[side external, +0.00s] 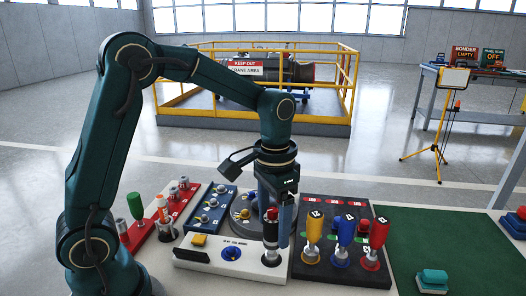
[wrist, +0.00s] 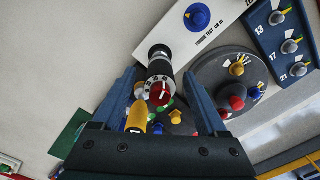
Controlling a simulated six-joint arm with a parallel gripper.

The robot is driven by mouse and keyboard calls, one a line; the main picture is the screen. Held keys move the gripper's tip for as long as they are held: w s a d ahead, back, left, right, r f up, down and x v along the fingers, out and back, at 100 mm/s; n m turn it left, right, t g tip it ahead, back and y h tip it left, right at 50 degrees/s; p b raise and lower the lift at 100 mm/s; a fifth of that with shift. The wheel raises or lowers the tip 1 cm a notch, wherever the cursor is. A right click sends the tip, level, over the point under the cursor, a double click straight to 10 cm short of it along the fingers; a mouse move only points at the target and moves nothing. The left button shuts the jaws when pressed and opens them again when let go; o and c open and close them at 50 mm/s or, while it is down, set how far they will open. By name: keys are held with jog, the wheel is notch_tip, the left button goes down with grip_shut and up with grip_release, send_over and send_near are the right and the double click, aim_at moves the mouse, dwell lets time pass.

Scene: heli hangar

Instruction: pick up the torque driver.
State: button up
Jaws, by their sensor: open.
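The torque driver, which I take to be the black and silver cylinder with a red cap (side external: 271,240), stands upright at the right end of a white test block (side external: 215,257). In the wrist view the driver (wrist: 159,72) shows a numbered collar and its red cap, between my two fingers. My gripper (side external: 275,210) points down over the driver, with its blue fingers apart. In the wrist view my gripper (wrist: 160,80) is open with a finger on either side of the driver.
A black tray (side external: 322,274) right of the block holds yellow, blue and red drivers. A round grey stand (wrist: 203,72) and a blue dial panel (side external: 197,224) are close by. A red rack (side external: 146,238) is at left. The green mat (side external: 440,240) at right is mostly clear.

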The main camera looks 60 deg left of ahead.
aim_at(273, 237)
jog(key=shift+f, duration=2.05)
grip_shut()
jog(key=shift+r, duration=0.15)
